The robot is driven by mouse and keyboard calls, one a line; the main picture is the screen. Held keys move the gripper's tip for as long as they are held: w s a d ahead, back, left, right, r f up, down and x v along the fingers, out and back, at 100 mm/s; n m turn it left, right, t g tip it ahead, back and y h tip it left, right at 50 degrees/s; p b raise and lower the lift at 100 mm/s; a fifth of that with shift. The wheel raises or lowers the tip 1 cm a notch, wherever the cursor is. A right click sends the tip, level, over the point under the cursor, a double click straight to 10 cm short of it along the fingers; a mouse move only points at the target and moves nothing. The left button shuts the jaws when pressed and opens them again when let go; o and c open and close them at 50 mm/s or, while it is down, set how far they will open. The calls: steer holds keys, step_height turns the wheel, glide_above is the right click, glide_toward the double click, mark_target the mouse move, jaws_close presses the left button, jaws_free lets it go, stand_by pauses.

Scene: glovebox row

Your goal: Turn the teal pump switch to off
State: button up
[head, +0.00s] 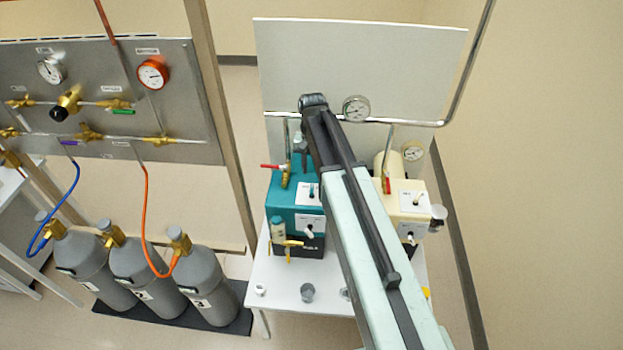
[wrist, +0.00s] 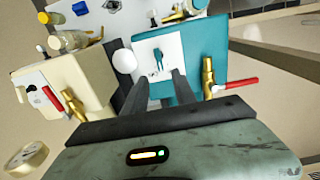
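The teal pump (head: 284,190) stands on a white table, left of my arm in the head view. It also shows in the wrist view (wrist: 205,45). Its white switch plate (wrist: 177,44) carries a small teal switch (wrist: 158,59); the plate's lettering is too small to read. The switch plate also shows in the head view (head: 303,195). My gripper (wrist: 161,74) is open, its two dark fingers apart and pointing at the plate just short of the switch. Nothing shows between the fingers. In the head view my arm hides most of the gripper.
A cream pump (head: 407,200) stands beside the teal one, with its own switch plate. A red-handled valve (wrist: 236,84) sits close to the fingers' right. A pipe with a gauge (head: 356,108) runs behind. Gas cylinders (head: 145,278) stand on the floor at left.

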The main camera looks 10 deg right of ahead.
mark_target(312, 186)
step_height(312, 186, down, 8)
steer(key=b, duration=0.7)
steer(key=shift+b, duration=0.35)
steer(key=shift+r, duration=0.1)
jaws_close()
